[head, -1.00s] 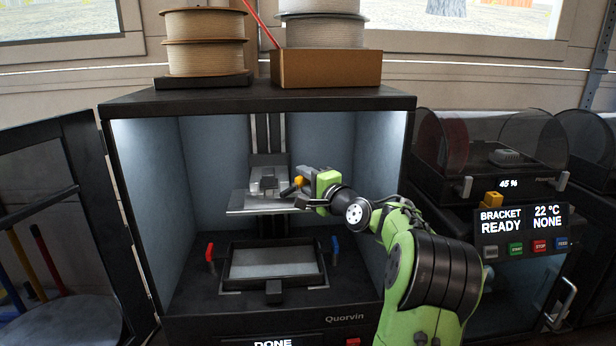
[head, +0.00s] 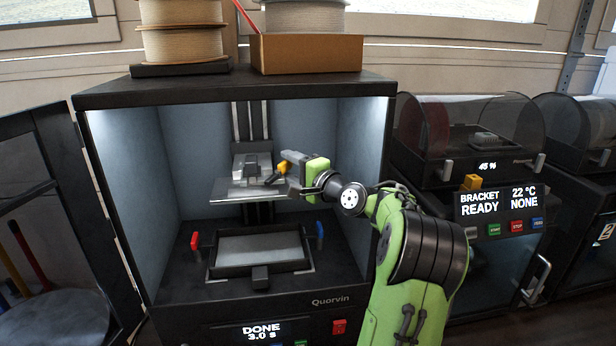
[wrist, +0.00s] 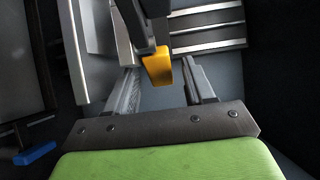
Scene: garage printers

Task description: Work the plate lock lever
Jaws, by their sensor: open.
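The plate lock lever, a dark arm with a yellow tip (head: 282,168), sticks out at the right of the raised build plate (head: 234,197) inside the open Quorvin printer (head: 330,301). My gripper (head: 279,178) is inside the chamber, to the right of the plate, at the lever. In the wrist view the yellow lever tip (wrist: 158,68) lies in the gap between the two open fingers of my gripper (wrist: 160,88). Both fingers look apart from it. The lever's far end is partly hidden.
Below the plate is a resin tray (head: 260,247) between a red handle (head: 194,241) and a blue handle (head: 319,229). The printer display (head: 262,331) reads DONE 3.0 s. The chamber wall stands close right of my arm; the open door (head: 40,150) is at left.

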